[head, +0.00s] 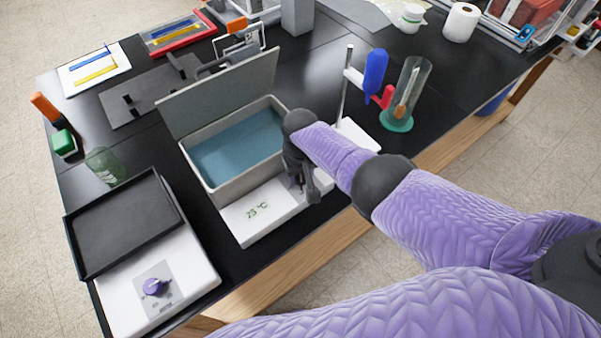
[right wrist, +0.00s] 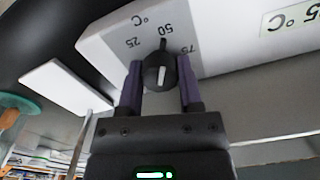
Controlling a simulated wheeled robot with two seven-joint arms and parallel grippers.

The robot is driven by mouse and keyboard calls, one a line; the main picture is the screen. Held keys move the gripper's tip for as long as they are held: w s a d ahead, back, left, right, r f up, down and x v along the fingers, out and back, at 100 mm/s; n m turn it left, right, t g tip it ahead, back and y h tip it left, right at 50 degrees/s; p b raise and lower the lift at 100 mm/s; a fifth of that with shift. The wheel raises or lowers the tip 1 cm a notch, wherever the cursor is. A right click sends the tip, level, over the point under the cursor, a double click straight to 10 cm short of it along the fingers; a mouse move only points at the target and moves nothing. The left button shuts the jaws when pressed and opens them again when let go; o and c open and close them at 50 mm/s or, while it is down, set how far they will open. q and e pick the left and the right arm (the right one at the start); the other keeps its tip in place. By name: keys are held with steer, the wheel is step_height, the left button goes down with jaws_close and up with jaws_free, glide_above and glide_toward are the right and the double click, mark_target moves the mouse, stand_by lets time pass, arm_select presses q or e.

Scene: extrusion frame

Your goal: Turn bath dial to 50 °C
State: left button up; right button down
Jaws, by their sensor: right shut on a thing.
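The bath (head: 215,193) is a grey tub of blue water with its lid raised, on a white base. Its front display (head: 258,210) reads about 25 °C. The black bath dial (right wrist: 160,72) has a white line on its face, and its narrow black tip points close to the 50 mark, between 25 and 75. My right gripper (right wrist: 160,88) is shut on the dial, one purple finger on each side. In the head view my right gripper (head: 303,187) hides the dial at the right end of the base. My left gripper is out of view.
A white device with a black tray (head: 125,222) and purple knob (head: 156,286) stands left of the bath. A stand (head: 346,90) with blue and red parts and a glass cylinder (head: 411,88) are to the right, near my arm.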

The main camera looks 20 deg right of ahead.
steer(key=shift+c, duration=1.3)
jaws_free()
steer(key=shift+r, duration=0.1)
step_height(320, 180, up, 9)
steer(key=p, duration=0.6)
steer(key=shift+r, duration=0.4)
